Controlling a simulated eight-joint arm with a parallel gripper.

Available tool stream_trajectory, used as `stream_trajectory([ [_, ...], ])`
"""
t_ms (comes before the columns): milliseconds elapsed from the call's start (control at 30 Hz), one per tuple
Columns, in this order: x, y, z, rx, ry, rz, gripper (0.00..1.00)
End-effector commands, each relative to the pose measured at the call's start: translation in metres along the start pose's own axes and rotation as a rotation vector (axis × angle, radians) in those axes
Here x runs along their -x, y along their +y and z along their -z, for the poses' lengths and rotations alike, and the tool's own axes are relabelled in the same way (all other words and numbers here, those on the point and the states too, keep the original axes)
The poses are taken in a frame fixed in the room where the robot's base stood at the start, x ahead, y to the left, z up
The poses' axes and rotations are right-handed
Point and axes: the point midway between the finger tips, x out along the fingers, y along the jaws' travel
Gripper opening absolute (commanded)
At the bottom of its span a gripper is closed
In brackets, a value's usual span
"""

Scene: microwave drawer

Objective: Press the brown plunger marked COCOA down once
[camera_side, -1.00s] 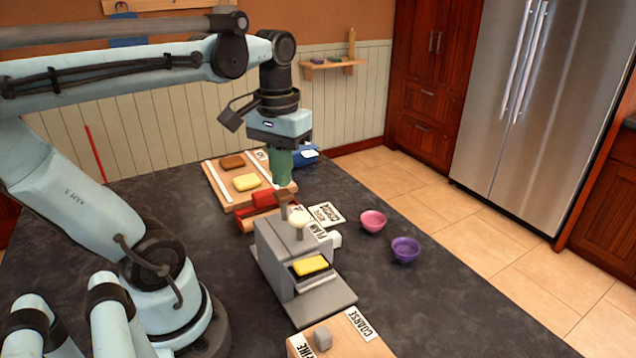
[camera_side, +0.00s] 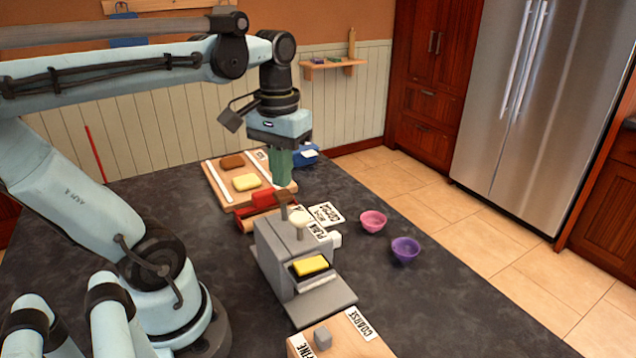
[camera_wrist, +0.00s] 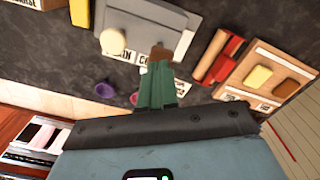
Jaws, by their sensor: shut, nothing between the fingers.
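The brown plunger (camera_side: 283,198) stands up at the back of the grey dispenser (camera_side: 268,243), behind the cream plunger (camera_side: 299,222). My gripper (camera_side: 279,184) has green fingers, shut and empty, pointing down just above the brown plunger in the side view. In the wrist view, the brown plunger (camera_wrist: 160,52) shows just beyond the fingertips (camera_wrist: 158,66), and the cream plunger (camera_wrist: 112,41) is to its left. Whether the fingertips touch the brown knob is not clear. The COCOA label is partly hidden by the fingers in the wrist view.
A yellow block (camera_side: 310,265) sits at the dispenser's front. A red object (camera_side: 262,199) and a wooden board (camera_side: 222,188) with brown and yellow blocks lie behind. Pink (camera_side: 373,221) and purple (camera_side: 405,249) bowls stand right. A wooden block marked COARSE (camera_side: 345,340) is in front.

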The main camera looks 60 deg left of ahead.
Motion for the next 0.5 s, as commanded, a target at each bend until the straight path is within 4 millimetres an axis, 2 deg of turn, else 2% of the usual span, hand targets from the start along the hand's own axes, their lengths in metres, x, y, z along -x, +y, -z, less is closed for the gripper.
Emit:
stream_trajectory([
  [500, -0.018, 0.000, 0.000, 0.000, 0.000, 0.000, 0.00],
])
